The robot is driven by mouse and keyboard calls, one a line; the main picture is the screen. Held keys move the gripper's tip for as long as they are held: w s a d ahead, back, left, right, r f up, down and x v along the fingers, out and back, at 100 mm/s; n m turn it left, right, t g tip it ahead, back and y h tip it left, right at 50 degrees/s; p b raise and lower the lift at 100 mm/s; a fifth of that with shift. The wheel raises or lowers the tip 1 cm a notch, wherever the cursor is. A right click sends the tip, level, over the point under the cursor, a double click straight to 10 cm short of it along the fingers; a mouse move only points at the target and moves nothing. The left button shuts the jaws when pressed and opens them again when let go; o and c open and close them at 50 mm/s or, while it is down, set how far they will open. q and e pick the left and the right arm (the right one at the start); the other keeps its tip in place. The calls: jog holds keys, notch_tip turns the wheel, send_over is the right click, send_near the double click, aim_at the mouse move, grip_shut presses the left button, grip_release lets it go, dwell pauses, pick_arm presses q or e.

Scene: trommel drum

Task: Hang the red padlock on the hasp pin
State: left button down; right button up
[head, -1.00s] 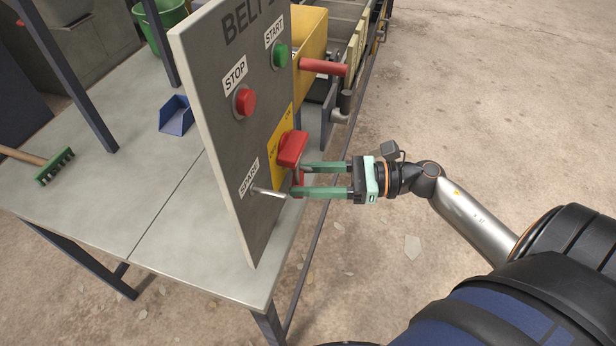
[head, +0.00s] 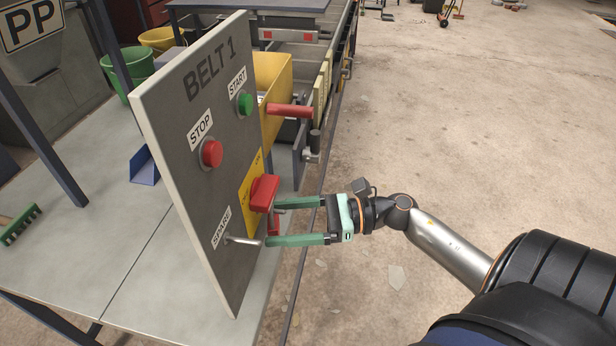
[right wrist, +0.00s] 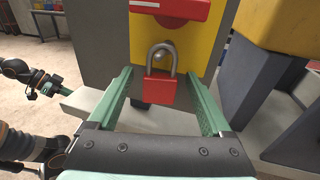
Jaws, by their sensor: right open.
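The red padlock (right wrist: 161,90) hangs upright below the red switch handle (right wrist: 170,10), in front of the yellow plate. Its grey shackle loops over a small round pin end (right wrist: 159,57), seen in the right wrist view. In the head view the padlock (head: 273,223) is partly hidden. My right gripper (head: 283,222) is open, with one green finger on each side of the padlock and a visible gap to it. My left gripper (right wrist: 55,88) shows small at the left of the right wrist view; its jaws are too small to read.
The grey panel (head: 185,130) stands upright on the table. A silver peg (head: 243,240) by the SPARE label sticks out near my lower finger. A red lever (head: 290,111) projects above, beside a yellow housing (head: 273,75).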

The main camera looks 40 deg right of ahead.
pick_arm(q)
jog(key=shift+w+d+f+b, duration=0.4)
jog(key=shift+d+b, duration=0.2)
jog(key=shift+b, duration=0.4)
pick_arm(e)
jog(key=v, duration=1.2)
jog(key=shift+d, duration=0.2)
jog(key=shift+s, duration=0.1)
jog(key=w+a+f+m+t+h+p, duration=0.1)
jog(key=w+f+m+t+h+p, duration=0.2)
jog(key=m, duration=0.7)
jog(key=f+m+t+h+p, duration=0.15)
jog(key=m+h, duration=0.35)
jog(key=m, duration=0.6)
jog(key=w+a+f+m+t+h+p, duration=0.1)
jog(key=w+f+m+t+h+p, duration=0.2)
jog(key=m, duration=0.7)
pick_arm(q)
notch_tip(320, 180, up, 7)
jog(key=s+a+p, duration=0.1)
jog(key=a+p, duration=0.1)
jog(key=shift+a+r, duration=0.15)
jog(key=shift+a, duration=0.05)
pick_arm(e)
jog(key=s+a+f+m+g, duration=0.8)
jog(key=s+a+f+m, duration=0.1)
jog(key=a+f+m, duration=0.3)
jog(key=shift+s+a+f+m+h, duration=0.25)
jog(key=shift+a+m+h, duration=0.15)
jog(key=shift+a+m, duration=0.5)
